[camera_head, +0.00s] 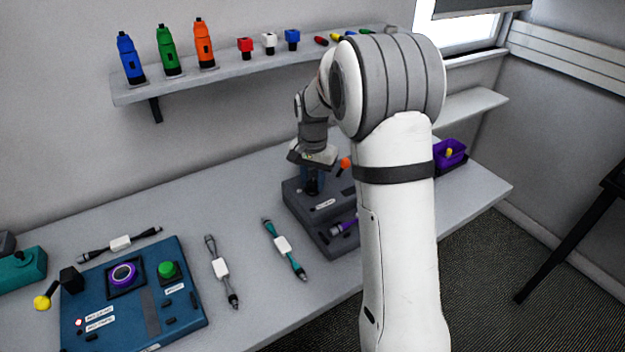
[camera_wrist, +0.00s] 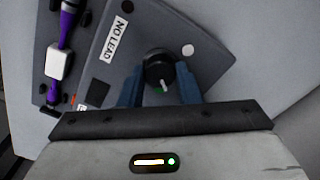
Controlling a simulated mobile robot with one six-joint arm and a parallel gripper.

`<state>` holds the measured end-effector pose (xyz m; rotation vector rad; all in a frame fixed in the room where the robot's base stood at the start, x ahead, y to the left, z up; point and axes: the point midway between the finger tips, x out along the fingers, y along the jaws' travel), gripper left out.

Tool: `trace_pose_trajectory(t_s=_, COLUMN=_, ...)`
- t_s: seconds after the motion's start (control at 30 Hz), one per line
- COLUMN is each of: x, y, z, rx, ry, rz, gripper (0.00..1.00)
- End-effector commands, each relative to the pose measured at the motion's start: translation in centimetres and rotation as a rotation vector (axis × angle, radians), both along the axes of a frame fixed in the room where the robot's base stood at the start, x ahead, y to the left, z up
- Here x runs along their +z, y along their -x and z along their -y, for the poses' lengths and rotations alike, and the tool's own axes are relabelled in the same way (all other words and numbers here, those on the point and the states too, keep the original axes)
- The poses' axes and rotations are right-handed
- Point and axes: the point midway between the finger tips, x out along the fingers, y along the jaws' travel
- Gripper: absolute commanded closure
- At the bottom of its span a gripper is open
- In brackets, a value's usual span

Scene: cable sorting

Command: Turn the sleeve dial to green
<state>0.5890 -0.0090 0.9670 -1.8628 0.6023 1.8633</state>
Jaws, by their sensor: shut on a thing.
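The sleeve dial (camera_wrist: 158,69) is a round black knob on a dark grey station (camera_wrist: 120,66), with a white pointer mark near its lower edge in the wrist view.
A purple cable with a white block (camera_wrist: 60,62) lies on the station beside a "NO LEAD" label. A teal cable (camera_head: 283,246) and a grey cable (camera_head: 221,268) lie left of it. A blue panel (camera_head: 190,310) is further left. A wall shelf (camera_head: 235,70) holds bottles.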

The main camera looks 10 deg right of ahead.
Motion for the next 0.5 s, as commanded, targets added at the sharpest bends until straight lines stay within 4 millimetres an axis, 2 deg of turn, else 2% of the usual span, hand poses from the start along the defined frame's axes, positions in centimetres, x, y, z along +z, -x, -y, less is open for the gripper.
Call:
trace_pose_trajectory(t_s=0.2, x=0.01, y=-0.02, z=-0.02, rx=-0.172, ry=-0.001, rz=0.001, gripper=0.93)
trace_pose_trajectory(t_s=0.5, x=0.03, y=-0.01, z=-0.03, rx=-0.328, ry=-0.001, rz=0.0, gripper=0.93)
